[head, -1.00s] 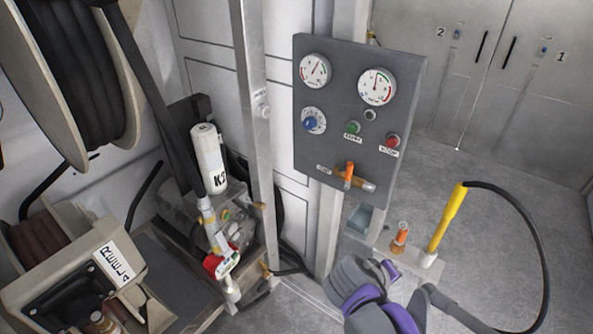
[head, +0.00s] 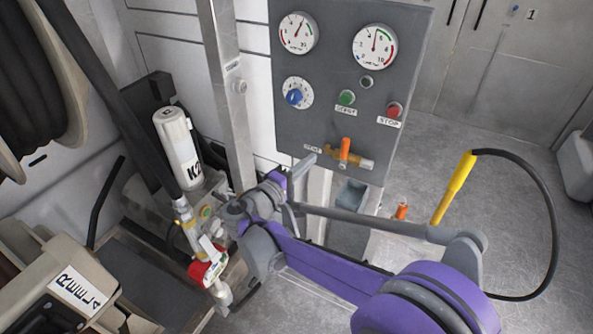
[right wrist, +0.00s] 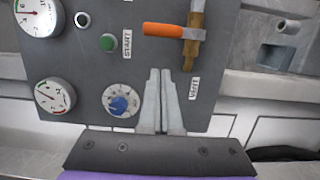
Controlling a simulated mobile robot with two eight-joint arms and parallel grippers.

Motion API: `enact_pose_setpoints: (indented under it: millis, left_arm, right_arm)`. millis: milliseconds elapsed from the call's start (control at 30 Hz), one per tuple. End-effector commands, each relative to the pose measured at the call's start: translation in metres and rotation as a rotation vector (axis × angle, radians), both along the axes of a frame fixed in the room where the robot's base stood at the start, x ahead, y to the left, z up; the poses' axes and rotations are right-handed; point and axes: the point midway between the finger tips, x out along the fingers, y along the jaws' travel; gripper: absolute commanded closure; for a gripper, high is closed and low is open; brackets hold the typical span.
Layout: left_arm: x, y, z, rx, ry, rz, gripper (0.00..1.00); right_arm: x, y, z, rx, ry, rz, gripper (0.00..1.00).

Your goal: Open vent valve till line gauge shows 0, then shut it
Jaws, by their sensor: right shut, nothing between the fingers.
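The vent valve on the grey panel has a brass body (head: 355,161) and an orange lever (head: 344,148) that stands across the body. In the right wrist view the lever (right wrist: 163,30) also shows square to the brass body (right wrist: 194,32). My right gripper (head: 303,164) is shut and empty, just left of the valve by the VENT label, apart from the lever. Its closed fingers (right wrist: 160,74) show in the right wrist view. Two round gauges sit above: a left one (head: 298,33) and a right one (head: 375,48), whose needle points nearly straight up. Their names are too small to read.
The panel (head: 320,115) also carries a blue knob (head: 294,97), a green START button (head: 347,97) and a red STOP button (head: 393,109). A metal post (head: 232,110) and a white K2 cylinder (head: 177,145) stand left. A yellow-handled hose tool (head: 455,185) is right.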

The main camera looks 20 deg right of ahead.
Motion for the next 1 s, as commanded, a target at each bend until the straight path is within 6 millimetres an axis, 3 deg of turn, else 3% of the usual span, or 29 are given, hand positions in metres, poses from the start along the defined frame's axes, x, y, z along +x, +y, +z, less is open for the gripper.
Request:
enact_pose_setpoints:
  millis: [167,400,1000]
  left_arm:
    - [0.0,0.0,-0.002,0.0,0.001,0.0,1.0]
    - [0.0,0.0,-0.004,0.0,0.001,0.0,1.0]
    - [0.0,0.0,-0.003,0.0,0.001,0.0,1.0]
  right_arm:
    - [0.018,-0.034,0.0,0.0,0.001,-0.004,1.0]
    - [0.007,-0.063,0.0,0.001,0.0,-0.002,1.0]
    - [0.005,-0.069,0.001,0.008,-0.009,0.0,1.0]
